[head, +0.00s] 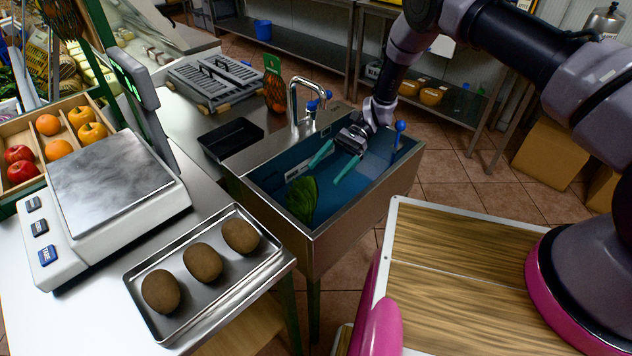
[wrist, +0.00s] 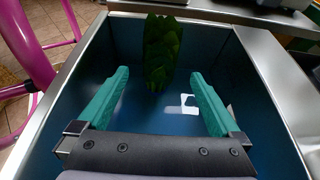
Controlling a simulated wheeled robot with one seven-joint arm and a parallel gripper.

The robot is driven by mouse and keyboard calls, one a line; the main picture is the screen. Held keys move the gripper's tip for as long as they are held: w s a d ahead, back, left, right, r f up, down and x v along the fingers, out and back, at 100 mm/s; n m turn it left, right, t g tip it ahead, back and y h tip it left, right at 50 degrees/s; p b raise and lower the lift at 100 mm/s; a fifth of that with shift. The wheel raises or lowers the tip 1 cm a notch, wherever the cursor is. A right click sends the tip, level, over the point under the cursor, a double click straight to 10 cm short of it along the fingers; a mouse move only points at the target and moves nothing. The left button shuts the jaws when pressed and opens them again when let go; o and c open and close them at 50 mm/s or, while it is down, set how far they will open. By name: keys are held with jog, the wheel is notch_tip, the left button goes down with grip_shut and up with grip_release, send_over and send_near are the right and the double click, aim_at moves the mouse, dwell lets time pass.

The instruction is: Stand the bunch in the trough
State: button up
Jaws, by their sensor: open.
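The bunch (head: 302,199) is a clump of dark green leaves. In the head view it stands upright or nearly so at the near left end of the blue-lined metal trough (head: 262,203). In the wrist view the bunch (wrist: 161,52) is beyond the fingertips, close to the far end wall of the trough (wrist: 262,95). My gripper (head: 332,166) has teal fingers and is over the trough's inside. In the wrist view my gripper (wrist: 160,82) is open, with nothing between its fingers. The bunch's lower end is hard to make out.
A faucet (head: 294,105) rises at the trough's back edge, and a blue-knobbed lever (head: 399,127) stands at its right end. A metal tray (head: 208,282) with three brown round items sits on the left counter beside a scale (head: 110,180). A black tray (head: 230,138) lies behind.

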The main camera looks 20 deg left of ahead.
jog(key=shift+w+d+r, duration=0.3)
jog(key=shift+w, duration=0.2)
jog(key=shift+w, duration=0.1)
jog(key=w+d+r+t, duration=0.25)
jog(key=d+r, duration=0.25)
jog(key=r, duration=0.6)
jog(key=w+d+r+n+t, duration=0.1)
jog(key=w+d+r+t, duration=0.15)
jog(key=d+r, duration=0.55)
jog(key=w+d+r+t, duration=0.2)
jog(key=w+d+r, duration=0.15)
jog(key=r, duration=0.95)
jog(key=s+d+r+t+h, duration=0.1)
jog(key=s+d+r+t, duration=0.2)
jog(key=d+r, duration=0.4)
jog(key=s+d+r+t, duration=0.3)
jog(key=d+r, duration=0.3)
jog(key=d, duration=0.1)
jog(key=s+d+r+t+h, duration=0.3)
jog(key=s+d+t, duration=0.3)
jog(key=s+d, duration=0.4)
jog(key=shift+v, duration=0.85)
